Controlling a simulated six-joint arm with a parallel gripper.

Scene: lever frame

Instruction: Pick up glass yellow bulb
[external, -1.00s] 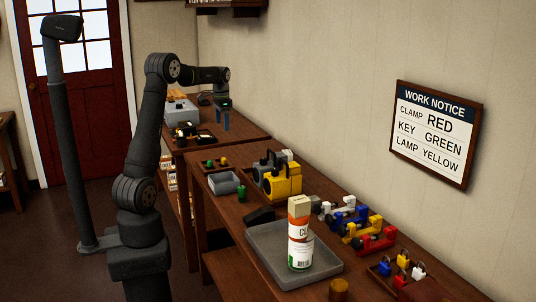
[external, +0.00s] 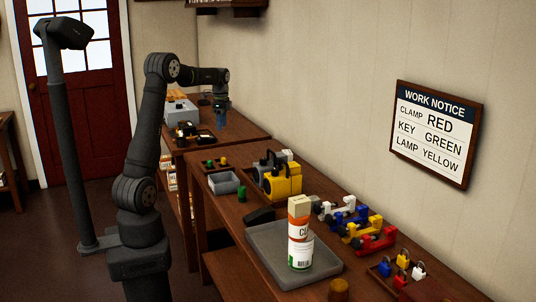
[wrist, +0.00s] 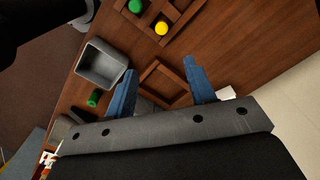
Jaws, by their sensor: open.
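The yellow bulb (wrist: 161,28) sits in a divided wooden tray (wrist: 187,16) at the top of the wrist view. It also shows small in the external view (external: 223,160). A green bulb (wrist: 135,6) lies to its left in the same tray. My gripper (wrist: 160,70) is open and empty, with its two blue fingers spread apart. The bulb lies beyond the fingertips and apart from them. In the external view my gripper (external: 221,121) hangs above the benches, higher than the tray. The glass of the bulb cannot be made out.
A grey open bin (wrist: 102,63) and a green cylinder (wrist: 93,98) lie left of the fingers. A square wooden frame (wrist: 160,85) shows between them. A yellow lamp (external: 281,182), coloured clamps (external: 361,227) and a grey tray (external: 262,238) with a canister (external: 300,232) stand further along the bench.

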